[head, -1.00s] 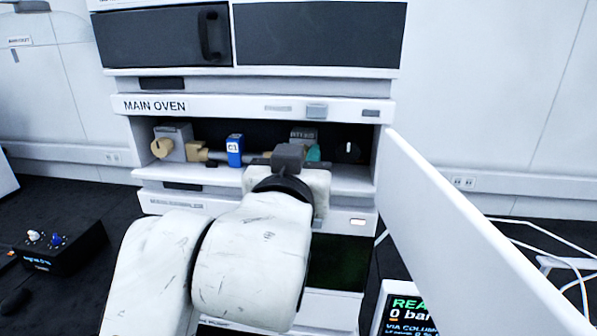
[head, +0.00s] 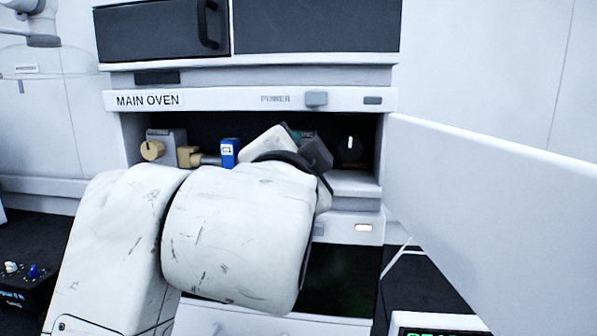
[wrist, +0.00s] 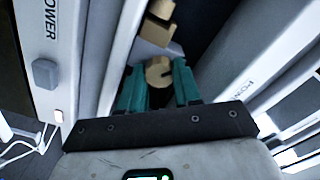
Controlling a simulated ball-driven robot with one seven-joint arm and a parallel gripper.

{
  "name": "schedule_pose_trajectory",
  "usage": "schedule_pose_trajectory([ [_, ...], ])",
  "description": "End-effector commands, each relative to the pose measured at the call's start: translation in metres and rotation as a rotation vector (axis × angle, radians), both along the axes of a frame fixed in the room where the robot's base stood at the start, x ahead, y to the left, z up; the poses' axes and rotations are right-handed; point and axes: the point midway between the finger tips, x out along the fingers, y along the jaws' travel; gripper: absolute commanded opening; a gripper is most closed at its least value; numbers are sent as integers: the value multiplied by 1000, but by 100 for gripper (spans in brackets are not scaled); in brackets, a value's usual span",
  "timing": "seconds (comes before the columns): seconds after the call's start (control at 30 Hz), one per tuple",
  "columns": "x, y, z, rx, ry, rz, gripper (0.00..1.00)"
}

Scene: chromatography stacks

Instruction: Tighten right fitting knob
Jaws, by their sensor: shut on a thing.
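In the wrist view, the teal fingers of my gripper (wrist: 159,88) are shut on the sides of the tan right fitting knob (wrist: 158,70), a round piece with a notch. Another tan piece (wrist: 157,27) lies beyond it. In the head view, my arm and wrist hide the right knob and the fingertips; the grey gripper body (head: 316,152) is tilted inside the right part of the oven bay. The blue C1 column block (head: 229,152) and the tan left knob (head: 152,150) show to the left.
The main oven (head: 220,100) frames the bay above and at the sides. Its open white door (head: 480,190) stands out on the right, close to my arm. A dark box (head: 25,280) sits at lower left.

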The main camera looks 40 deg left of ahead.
Motion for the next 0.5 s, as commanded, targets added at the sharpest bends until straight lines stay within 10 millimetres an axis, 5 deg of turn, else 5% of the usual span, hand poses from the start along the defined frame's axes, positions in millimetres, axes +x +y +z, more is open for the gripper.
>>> schedule_pose_trajectory([
  [0.5, 1, -1, -5, 392, 244, -1, 2],
])
